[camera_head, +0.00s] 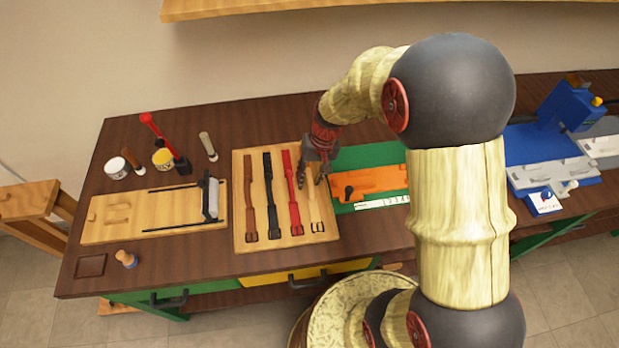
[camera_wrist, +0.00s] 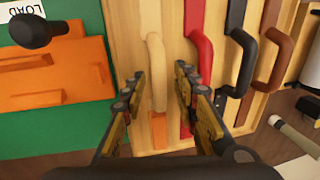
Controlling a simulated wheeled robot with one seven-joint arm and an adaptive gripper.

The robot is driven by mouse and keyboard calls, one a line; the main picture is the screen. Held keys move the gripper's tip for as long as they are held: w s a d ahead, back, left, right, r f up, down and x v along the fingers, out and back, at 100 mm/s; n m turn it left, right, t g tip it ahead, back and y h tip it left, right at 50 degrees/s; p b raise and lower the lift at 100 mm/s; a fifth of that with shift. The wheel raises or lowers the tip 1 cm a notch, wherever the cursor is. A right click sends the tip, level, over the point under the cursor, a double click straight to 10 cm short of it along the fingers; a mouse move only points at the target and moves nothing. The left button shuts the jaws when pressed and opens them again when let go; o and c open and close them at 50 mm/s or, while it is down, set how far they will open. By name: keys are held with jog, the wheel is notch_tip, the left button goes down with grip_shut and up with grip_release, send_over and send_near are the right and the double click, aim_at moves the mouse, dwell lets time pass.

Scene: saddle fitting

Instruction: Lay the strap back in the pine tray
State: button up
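The pine tray (camera_head: 238,205) lies on the bench with brown (camera_head: 249,200), black (camera_head: 270,190) and red (camera_head: 291,185) straps side by side. A tan strap (camera_head: 316,212) lies at the tray's right side, its upper part hidden behind my gripper (camera_head: 313,183). In the wrist view my gripper (camera_wrist: 160,88) is open. Its fingers stand on either side of the tan strap (camera_wrist: 155,60), with gaps showing. The red strap (camera_wrist: 201,50) is just beside one finger. I cannot tell the fingertips' exact height above the tray.
A green board with an orange block (camera_head: 378,179) adjoins the tray on the right. A wooden board with a clamp-like frame (camera_head: 150,215) lies on the left. Cups, a red-handled tool and a blue machine (camera_head: 565,115) stand farther off. The bench front edge is near.

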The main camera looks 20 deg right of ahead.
notch_tip(320, 180, up, 12)
jog(key=d+p, duration=0.2)
jog(key=p, duration=0.1)
jog(key=s+a+r+n+t+h, duration=0.2)
jog(key=s+r+t, duration=0.3)
jog(key=s+r, duration=1.2)
jog(key=shift+s+r, duration=0.15)
jog(key=shift+s, duration=0.55)
